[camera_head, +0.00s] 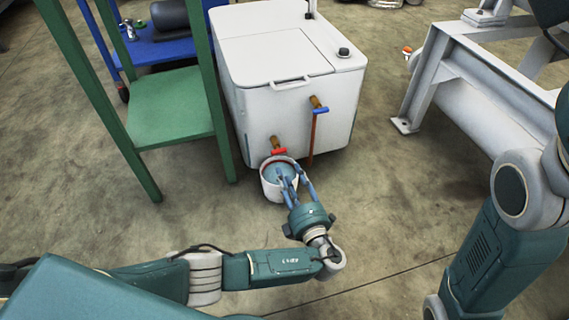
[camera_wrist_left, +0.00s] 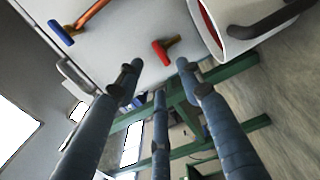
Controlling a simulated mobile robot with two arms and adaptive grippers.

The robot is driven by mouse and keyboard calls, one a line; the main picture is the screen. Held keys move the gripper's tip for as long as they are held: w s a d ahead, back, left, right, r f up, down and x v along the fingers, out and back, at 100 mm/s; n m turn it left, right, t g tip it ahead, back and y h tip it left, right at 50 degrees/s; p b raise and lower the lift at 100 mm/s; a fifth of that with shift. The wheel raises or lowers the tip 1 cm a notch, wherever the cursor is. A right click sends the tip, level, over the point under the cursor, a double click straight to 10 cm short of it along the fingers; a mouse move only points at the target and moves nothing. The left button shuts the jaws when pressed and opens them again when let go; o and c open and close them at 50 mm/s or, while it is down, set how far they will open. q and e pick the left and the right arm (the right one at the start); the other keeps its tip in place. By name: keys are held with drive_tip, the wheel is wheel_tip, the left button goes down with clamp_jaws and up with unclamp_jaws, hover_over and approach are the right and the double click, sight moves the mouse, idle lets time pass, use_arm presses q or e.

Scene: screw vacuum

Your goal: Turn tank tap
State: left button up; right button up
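The white tank (camera_head: 300,105) stands in the middle of the head view with two brass taps on its front. The lower tap has a red handle (camera_head: 279,152), which also shows in the left wrist view (camera_wrist_left: 162,53). The upper tap has a blue handle (camera_head: 320,110), seen too in the left wrist view (camera_wrist_left: 61,32). A white bucket (camera_head: 273,190) with a reddish rim stands below the red tap. My left gripper (camera_head: 288,176) has its fingers spread and empty in front of the tank, overlapping the bucket in the head view. My right gripper is out of view.
A green metal frame with a shelf (camera_head: 170,105) stands left of the tank. A grey steel structure (camera_head: 465,95) stands on the right. A thin reddish pipe (camera_head: 312,138) hangs from the blue tap. Concrete floor between tank and right structure is clear.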

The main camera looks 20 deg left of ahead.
use_arm(q)
drive_tip(key=shift+v, duration=1.75)
